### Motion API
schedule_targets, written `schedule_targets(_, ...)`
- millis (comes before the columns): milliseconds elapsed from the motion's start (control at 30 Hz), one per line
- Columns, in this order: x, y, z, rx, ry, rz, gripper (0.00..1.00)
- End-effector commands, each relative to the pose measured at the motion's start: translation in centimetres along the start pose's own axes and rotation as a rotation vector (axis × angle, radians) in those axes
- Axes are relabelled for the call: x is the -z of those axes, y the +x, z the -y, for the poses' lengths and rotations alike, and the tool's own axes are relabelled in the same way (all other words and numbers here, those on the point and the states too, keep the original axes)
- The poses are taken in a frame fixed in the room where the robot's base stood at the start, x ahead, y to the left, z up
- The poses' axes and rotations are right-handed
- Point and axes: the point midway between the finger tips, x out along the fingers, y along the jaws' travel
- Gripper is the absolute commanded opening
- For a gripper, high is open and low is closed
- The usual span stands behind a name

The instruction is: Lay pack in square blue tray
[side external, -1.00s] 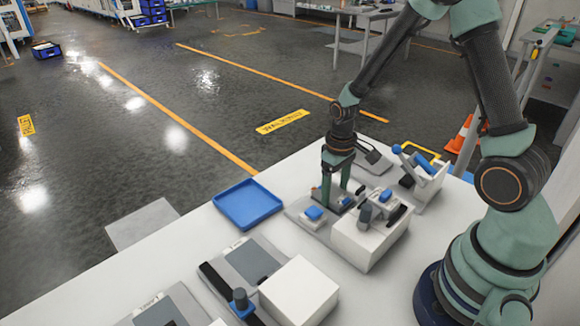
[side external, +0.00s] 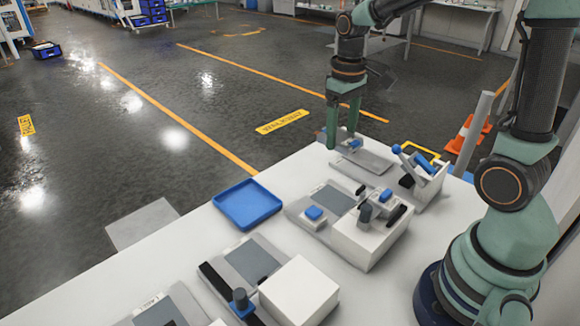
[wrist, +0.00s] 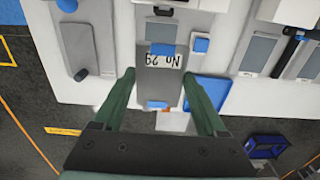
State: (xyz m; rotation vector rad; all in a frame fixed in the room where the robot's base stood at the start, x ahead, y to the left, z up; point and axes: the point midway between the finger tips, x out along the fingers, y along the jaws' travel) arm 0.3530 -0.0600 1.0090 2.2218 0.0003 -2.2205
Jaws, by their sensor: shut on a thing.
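My gripper (side external: 345,118) is raised above the back edge of the white bench, fingers pointing down. It is shut on the pack, a grey block with blue pieces (side external: 355,143), partly hidden by the fingers in the side view. In the wrist view the pack (wrist: 160,83) lies between my two fingers (wrist: 159,76), with a white label reading "No 29" near its far end. The square blue tray (side external: 249,204) is empty, on the bench left of my gripper. It shows in the wrist view (wrist: 207,90) behind the right finger.
A fixture with a bare grey pad (side external: 333,197) and a blue button (side external: 313,213) stands near the tray. A white box with handles (side external: 372,238) is beside it. A holder with blue-handled tools (side external: 425,178) is at right. Another white block (side external: 299,290) is in front.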

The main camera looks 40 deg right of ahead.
Motion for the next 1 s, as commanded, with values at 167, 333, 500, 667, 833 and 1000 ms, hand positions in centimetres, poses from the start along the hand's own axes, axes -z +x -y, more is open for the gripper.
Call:
schedule_targets(167,0.1,-2.6,0.0,0.0,0.0,-0.002,0.0)
schedule_targets(333,0.9,-3.8,0.5,0.0,-0.001,-0.001,0.0)
schedule_targets(500,4.3,-4.2,2.9,0.0,-0.001,0.001,0.0)
schedule_targets(667,8.4,-4.3,6.8,0.0,0.005,0.003,0.0)
schedule_targets(833,11.7,-3.9,11.2,0.0,0.012,0.002,0.0)
schedule_targets(1000,13.6,-3.5,14.4,0.0,0.019,0.0,0.0)
